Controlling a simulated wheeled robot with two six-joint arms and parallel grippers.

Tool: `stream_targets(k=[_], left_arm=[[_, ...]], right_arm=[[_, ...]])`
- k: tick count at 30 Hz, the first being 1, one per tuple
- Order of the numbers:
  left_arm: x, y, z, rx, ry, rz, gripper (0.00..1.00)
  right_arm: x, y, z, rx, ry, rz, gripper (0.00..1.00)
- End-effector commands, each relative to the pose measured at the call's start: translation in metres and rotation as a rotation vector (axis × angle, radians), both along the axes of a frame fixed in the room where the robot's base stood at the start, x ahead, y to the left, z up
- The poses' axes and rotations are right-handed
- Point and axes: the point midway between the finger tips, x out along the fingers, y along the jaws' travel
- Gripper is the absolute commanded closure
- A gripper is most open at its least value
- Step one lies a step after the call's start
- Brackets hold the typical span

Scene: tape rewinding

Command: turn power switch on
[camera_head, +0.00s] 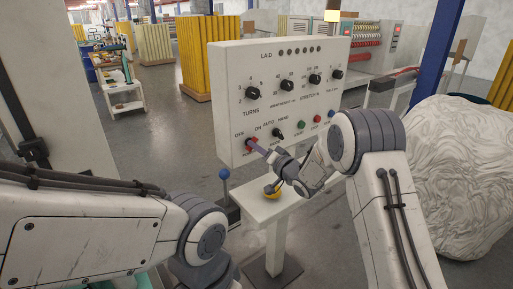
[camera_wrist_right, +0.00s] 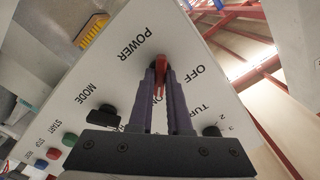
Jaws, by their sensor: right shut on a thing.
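The control panel (camera_head: 230,100) stands upright in the head view, with the red power switch (camera_head: 249,141) at its lower left, between the OFF and ON labels. My right gripper (camera_head: 256,146) reaches it from the lower right and is shut on it. In the right wrist view the fingers of my right gripper (camera_wrist_right: 160,88) close around the red power switch (camera_wrist_right: 161,68), with its red lever partly showing between and beyond the tips.
The black mode knob (camera_head: 277,134) is right of the switch, and green (camera_head: 302,125) and red (camera_head: 317,119) buttons follow. A blue-topped lever (camera_head: 224,174) stands below the panel. A large white wrapped bundle (camera_head: 463,165) is at the right.

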Motion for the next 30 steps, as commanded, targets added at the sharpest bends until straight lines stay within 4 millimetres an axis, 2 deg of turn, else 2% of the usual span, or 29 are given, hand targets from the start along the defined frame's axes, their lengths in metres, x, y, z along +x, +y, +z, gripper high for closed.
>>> stream_targets(k=[4,5,6,7,16,20,30], left_arm=[[0.0,0.0,0.0,0.0,0.0,0.0,0.5],[0.0,0.0,0.0,0.0,0.0,0.0,0.5],[0.0,0.0,0.0,0.0,0.0,0.0,0.5],[0.0,0.0,0.0,0.0,0.0,0.0,0.5],[0.0,0.0,0.0,0.0,0.0,0.0,0.5],[0.0,0.0,-0.003,0.0,0.0,0.0,0.5],[0.0,0.0,-0.019,0.0,0.0,0.0,0.5]], right_arm=[[0.001,-0.002,0.001,0.004,-0.001,-0.006,1.0],[0.001,-0.002,0.001,0.004,-0.001,-0.006,0.8],[0.001,-0.002,0.001,0.003,-0.001,-0.006,0.65],[0.001,-0.002,0.001,0.003,-0.001,-0.006,0.54],[0.0,0.0,0.0,0.002,-0.001,-0.001,0.54],[-0.006,-0.006,0.0,0.002,-0.001,-0.003,0.54],[-0.057,-0.044,-0.001,0.002,0.0,-0.006,0.54]])
